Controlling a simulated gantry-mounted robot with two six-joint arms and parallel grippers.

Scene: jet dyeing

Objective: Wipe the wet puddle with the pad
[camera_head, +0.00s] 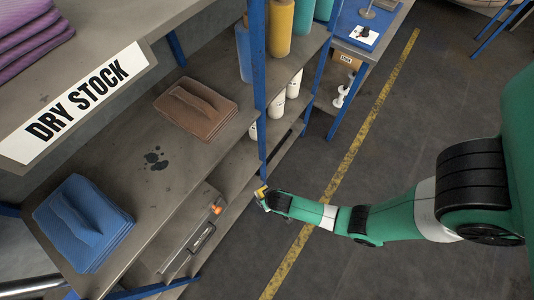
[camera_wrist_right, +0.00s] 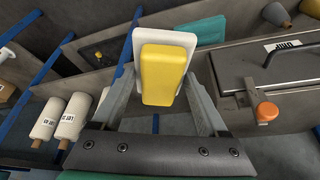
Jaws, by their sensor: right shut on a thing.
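The wet puddle (camera_head: 155,158) is a few dark splotches on the grey middle shelf, between the blue cloth stack (camera_head: 82,222) and the brown cloth stack (camera_head: 196,108). My right gripper (camera_head: 265,198) is out beyond the shelf's front edge, to the right of the puddle and apart from it. It is shut on the pad (camera_wrist_right: 165,78), a yellow block with a white layer, seen between the two fingers in the right wrist view. The pad also shows small in the head view (camera_head: 261,192). The puddle cannot be made out in the right wrist view. My left gripper is out of view.
A blue shelf post (camera_head: 258,90) stands just beyond my right gripper. A lower shelf holds a grey case with an orange knob (camera_head: 217,209). White cones (camera_head: 293,84) and coloured rolls (camera_head: 281,30) stand farther back. The floor aisle (camera_head: 400,130) is open.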

